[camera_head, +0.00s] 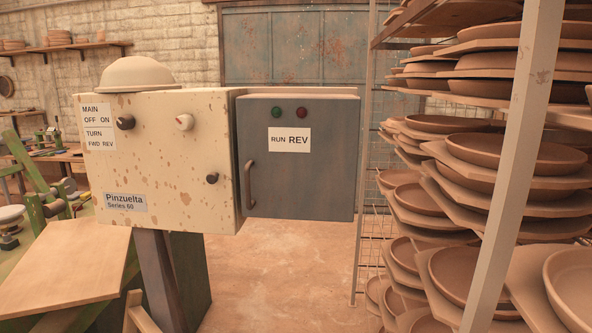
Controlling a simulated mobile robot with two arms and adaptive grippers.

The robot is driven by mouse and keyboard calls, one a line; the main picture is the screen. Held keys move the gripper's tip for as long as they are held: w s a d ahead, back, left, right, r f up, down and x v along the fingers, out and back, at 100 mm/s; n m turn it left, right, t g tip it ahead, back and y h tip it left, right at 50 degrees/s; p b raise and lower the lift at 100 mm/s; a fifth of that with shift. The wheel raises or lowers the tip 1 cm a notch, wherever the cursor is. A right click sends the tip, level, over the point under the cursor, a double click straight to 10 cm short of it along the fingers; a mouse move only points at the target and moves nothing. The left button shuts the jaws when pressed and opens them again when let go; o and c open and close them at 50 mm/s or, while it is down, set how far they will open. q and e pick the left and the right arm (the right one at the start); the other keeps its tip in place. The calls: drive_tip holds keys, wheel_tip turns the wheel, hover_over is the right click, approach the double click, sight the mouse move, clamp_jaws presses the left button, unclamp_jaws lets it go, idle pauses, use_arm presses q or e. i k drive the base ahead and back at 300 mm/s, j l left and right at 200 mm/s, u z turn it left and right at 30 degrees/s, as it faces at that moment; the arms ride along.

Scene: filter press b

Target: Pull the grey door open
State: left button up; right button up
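The grey door (312,165) is on the right part of the cream, paint-chipped control box (160,155). It looks shut, with a cream edge showing along its top. The door carries a green button or lamp (276,112), a red one (302,112) and a "RUN REV" label (290,140). Neither of my grippers is in view.
A tall rack (515,170) loaded with clay dishes on boards stands close on the right. A wooden board (65,265) is at the lower left. Bare floor (285,275) lies below the door.

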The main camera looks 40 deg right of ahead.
sight(298, 157)
drive_tip(key=z, duration=1.2)
